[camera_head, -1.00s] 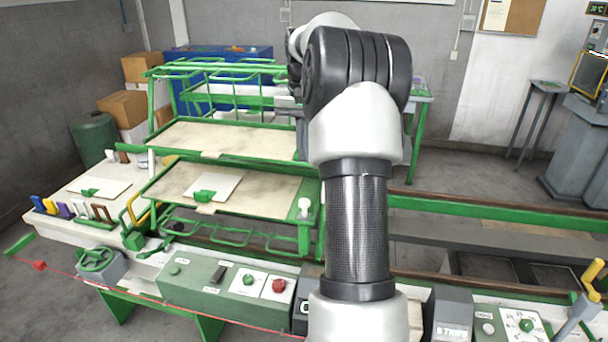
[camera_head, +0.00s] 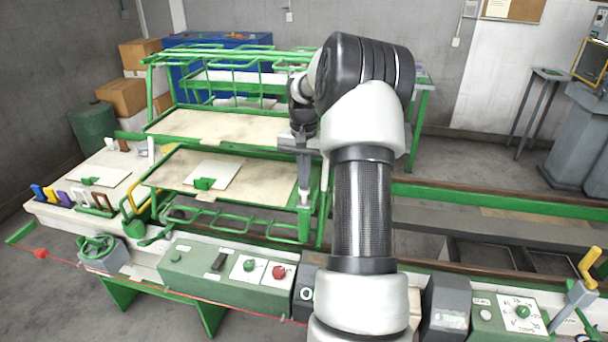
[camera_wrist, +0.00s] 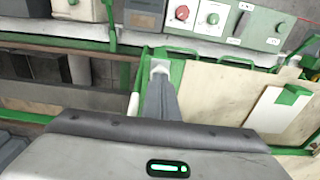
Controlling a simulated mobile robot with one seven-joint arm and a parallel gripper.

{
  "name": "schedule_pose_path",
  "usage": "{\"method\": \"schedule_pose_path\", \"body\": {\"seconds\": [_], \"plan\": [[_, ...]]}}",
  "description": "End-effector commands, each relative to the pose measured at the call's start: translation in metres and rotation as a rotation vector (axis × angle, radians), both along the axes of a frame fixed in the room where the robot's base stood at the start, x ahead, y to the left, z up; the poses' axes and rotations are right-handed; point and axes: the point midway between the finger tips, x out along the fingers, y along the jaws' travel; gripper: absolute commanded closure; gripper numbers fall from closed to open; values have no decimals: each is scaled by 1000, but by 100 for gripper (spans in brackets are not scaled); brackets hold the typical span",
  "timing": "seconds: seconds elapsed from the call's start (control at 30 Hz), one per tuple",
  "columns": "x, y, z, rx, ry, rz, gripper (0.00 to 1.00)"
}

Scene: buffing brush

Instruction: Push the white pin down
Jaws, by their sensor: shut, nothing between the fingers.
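The white pin stands at the front right corner of the lower green-framed tray (camera_head: 250,196). In the head view my gripper (camera_head: 304,192) points down over that corner and covers most or all of the pin. In the wrist view a small white part of the pin (camera_wrist: 160,64) shows just past the tip of my gripper (camera_wrist: 160,77). The fingers are shut together with nothing between them. The tip is at the top of the pin, but I cannot tell whether it touches it.
A white plate with a green clip (camera_head: 204,183) lies on the tray. The upper tray (camera_head: 215,127) and its green rack stand behind. A green control box with a red button (camera_head: 279,272) is in front. Green bars run along the right.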

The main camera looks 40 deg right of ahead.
Motion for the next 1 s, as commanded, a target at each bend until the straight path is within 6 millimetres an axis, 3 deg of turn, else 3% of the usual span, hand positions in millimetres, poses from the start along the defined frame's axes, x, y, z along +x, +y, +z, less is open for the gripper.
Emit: {"method": "schedule_pose_path", "body": {"seconds": [0.23, 0.5, 0.83, 1.0], "plan": [[0, 0, -4, 0, 1, 0, 100], [0, 0, -36, -1, 1, 0, 100], [-1, 0, -35, 2, 4, 0, 100], [-1, 3, -14, -1, 2, 3, 100]]}}
